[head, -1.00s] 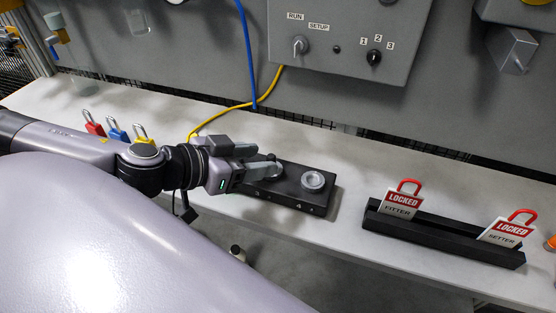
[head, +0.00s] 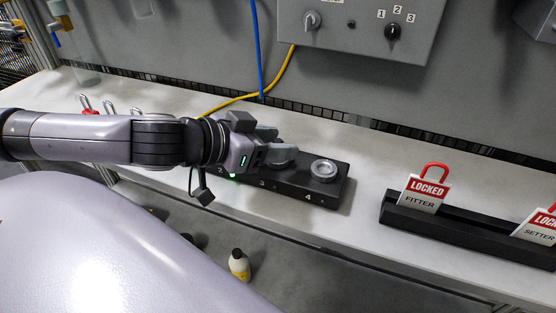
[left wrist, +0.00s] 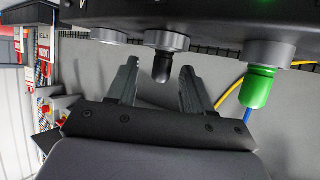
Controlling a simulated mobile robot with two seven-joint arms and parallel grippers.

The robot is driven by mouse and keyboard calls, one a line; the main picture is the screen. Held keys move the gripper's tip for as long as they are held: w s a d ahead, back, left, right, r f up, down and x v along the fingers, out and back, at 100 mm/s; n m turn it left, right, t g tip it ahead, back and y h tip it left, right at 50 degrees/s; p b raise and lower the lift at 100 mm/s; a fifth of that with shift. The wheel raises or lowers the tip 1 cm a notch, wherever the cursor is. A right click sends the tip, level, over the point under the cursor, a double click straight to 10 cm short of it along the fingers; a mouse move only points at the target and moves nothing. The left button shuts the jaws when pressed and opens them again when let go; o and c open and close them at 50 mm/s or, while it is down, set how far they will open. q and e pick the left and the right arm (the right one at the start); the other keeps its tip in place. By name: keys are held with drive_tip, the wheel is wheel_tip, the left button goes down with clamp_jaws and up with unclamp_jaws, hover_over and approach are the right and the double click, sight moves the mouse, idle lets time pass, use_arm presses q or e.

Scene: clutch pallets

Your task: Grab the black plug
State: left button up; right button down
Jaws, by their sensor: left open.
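The black plug (left wrist: 162,67) shows in the left wrist view below a grey ring of the black socket block. It sits between the two fingers of my left gripper (left wrist: 159,76), with gaps on both sides. A green plug (left wrist: 257,90) hangs at another ring to the right. In the head view, the black socket block (head: 333,186) lies on the bench with numbers on its front and an empty-looking grey ring (head: 323,169) at its right end. My left gripper (head: 282,143) is open over the block and hides the plugs there. My right gripper is out of view.
A black rack (head: 446,229) with red-and-white LOCKED tags stands to the right on the white bench (head: 365,158). Padlocks (head: 88,106) are partly hidden behind my left arm. A grey control panel (head: 360,30) and a yellow cable (head: 262,94) are behind.

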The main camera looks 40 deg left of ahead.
use_arm(q)
drive_tip(key=shift+w+d+f+b, duration=0.1)
drive_tip(key=shift+w+f+b, duration=0.35)
drive_tip(key=shift+b, duration=0.4)
drive_tip(key=shift+w+d+r+p, duration=0.1)
drive_tip(key=shift+w+r+p, duration=0.15)
drive_tip(key=shift+p, duration=0.2)
drive_tip(key=shift+x, duration=0.8)
drive_tip(key=shift+s+f, duration=0.1)
drive_tip(key=shift+f, duration=0.05)
clamp_jaws()
